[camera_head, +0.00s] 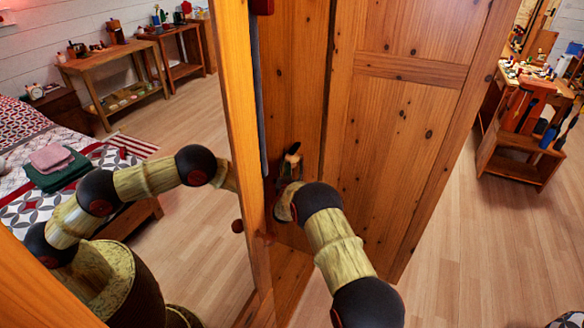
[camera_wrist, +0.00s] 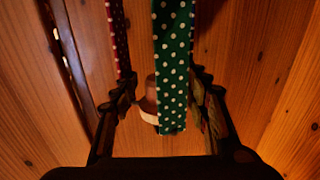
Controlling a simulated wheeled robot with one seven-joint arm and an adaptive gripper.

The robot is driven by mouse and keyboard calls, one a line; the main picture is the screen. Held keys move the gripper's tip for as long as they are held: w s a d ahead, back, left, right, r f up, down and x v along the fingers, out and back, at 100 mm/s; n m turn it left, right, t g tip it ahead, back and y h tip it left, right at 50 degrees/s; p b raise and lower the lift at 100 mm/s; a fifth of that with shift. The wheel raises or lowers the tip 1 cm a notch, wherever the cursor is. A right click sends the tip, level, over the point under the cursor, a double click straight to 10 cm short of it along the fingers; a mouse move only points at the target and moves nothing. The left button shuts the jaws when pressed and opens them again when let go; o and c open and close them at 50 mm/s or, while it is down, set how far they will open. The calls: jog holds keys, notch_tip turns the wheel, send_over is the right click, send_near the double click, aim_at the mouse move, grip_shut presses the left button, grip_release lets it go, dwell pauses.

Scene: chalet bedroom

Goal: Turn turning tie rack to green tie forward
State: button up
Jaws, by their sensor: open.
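In the wrist view a green tie (camera_wrist: 173,60) with white dots hangs between the two fingers of my open gripper (camera_wrist: 164,80). I cannot tell whether a finger touches it. A dark red tie (camera_wrist: 118,40) with light dots hangs to its left, near the left finger. A round brown wooden piece (camera_wrist: 149,103) with a paler rim shows partly behind the green tie; I cannot tell whether it belongs to the tie rack. The rack's top is out of the wrist view. In the head view my gripper (camera_head: 291,165) is inside the wooden wardrobe, partly hidden by my arm.
Wooden wardrobe walls (camera_head: 385,125) stand close around my gripper. A framed upright edge (camera_head: 238,110) is just left of my arm. Left of it a bed (camera_head: 60,175) and tables show, with an arm that looks like my reflection. Open floor (camera_head: 480,240) lies to the right.

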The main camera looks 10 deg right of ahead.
jog(key=shift+w+d, duration=0.1)
jog(key=shift+w, duration=0.4)
jog(key=shift+c, duration=0.2)
jog(key=c, duration=1.1)
